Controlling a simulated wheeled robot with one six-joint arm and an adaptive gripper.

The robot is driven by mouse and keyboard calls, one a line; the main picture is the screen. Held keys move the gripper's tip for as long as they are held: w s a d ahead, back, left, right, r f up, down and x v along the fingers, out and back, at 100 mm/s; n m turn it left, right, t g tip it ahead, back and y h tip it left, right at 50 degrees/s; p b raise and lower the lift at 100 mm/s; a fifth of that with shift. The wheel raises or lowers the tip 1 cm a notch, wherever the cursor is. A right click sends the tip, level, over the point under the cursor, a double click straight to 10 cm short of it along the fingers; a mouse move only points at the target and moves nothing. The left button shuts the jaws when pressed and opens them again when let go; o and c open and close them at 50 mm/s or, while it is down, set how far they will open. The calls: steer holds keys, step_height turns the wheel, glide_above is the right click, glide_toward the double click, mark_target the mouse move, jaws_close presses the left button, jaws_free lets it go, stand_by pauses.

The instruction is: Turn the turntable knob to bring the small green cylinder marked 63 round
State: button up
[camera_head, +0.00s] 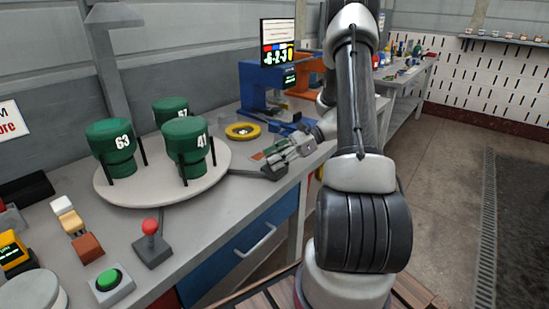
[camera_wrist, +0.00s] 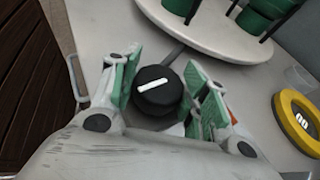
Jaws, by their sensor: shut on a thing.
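The green cylinder marked 63 (camera_head: 112,142) stands at the left of the round pale turntable (camera_head: 135,198). A green cylinder marked 41 (camera_head: 186,150) stands at its front right, and a third green one (camera_head: 170,108), its number partly hidden, stands behind. Black posts rise beside them. My gripper (camera_head: 272,155) is at the turntable's right. In the wrist view my gripper (camera_wrist: 162,68) has its green-padded fingers on either side of the black knob (camera_wrist: 158,98), shut on it. A slanted white line marks the knob's top. The turntable's edge (camera_wrist: 205,45) lies beyond.
A yellow ring (camera_head: 242,131) lies right of the turntable, before a blue machine (camera_head: 262,88). A red-knobbed lever (camera_head: 150,240) and a green button (camera_head: 108,279) are at the bench front. Small coloured blocks (camera_head: 76,222) lie at left.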

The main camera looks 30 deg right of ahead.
steer(key=shift+n+g, duration=2.6)
steer(key=shift+g, duration=0.3)
steer(key=shift+n+g+h, duration=0.9)
steer(key=shift+n+g, duration=1.6)
steer(key=shift+g, duration=0.2)
steer(key=o, duration=1)
steer(key=shift+c, duration=0.2)
step_height(320, 180, up, 10)
